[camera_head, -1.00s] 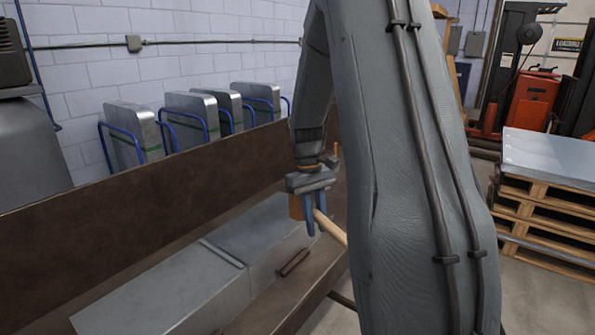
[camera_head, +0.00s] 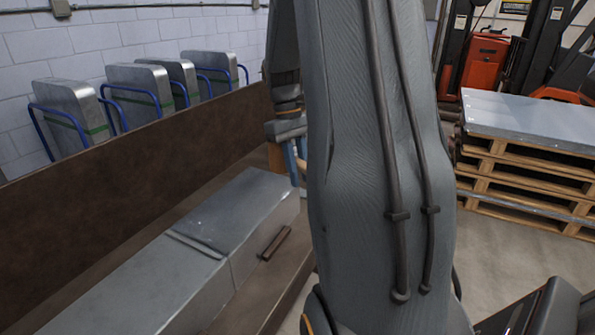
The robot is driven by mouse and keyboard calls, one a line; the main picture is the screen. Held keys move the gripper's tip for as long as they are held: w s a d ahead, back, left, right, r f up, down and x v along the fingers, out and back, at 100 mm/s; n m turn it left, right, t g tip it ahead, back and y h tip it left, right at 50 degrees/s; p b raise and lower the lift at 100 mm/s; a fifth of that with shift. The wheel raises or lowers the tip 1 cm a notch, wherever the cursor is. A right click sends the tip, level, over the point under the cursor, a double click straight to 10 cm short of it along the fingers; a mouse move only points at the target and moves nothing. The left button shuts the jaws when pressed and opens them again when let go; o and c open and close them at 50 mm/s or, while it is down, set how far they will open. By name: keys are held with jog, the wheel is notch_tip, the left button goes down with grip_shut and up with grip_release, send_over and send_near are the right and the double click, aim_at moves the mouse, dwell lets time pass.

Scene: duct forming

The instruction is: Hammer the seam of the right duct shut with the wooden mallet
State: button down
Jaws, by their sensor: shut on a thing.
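The right duct (camera_head: 245,207) is a grey sheet-metal box on the brown bench, end to end with a nearer left duct (camera_head: 140,285). A thin raised metal strip (camera_head: 195,244) lies across the top near where they meet. My gripper (camera_head: 296,175) is at the far end of the right duct, partly hidden behind my arm. Its blue fingers are shut on the wooden mallet (camera_head: 275,157). The mallet's brown head shows left of the fingers; most of its pale handle is hidden. I cannot tell whether the head touches the duct.
A tall brown back wall (camera_head: 130,180) runs behind the ducts. A short brown bar (camera_head: 275,243) sits by the right duct's front side. Metal panels in blue racks (camera_head: 140,88) stand against the wall. Pallets with metal sheets (camera_head: 530,125) stand right, with open floor before them.

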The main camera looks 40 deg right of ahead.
jog(key=shift+f, duration=0.1)
dwell(0.3)
notch_tip(320, 180, down, 9)
jog(key=b, duration=0.2)
notch_tip(320, 180, up, 10)
jog(key=p, duration=0.7)
jog(key=shift+f, duration=0.3)
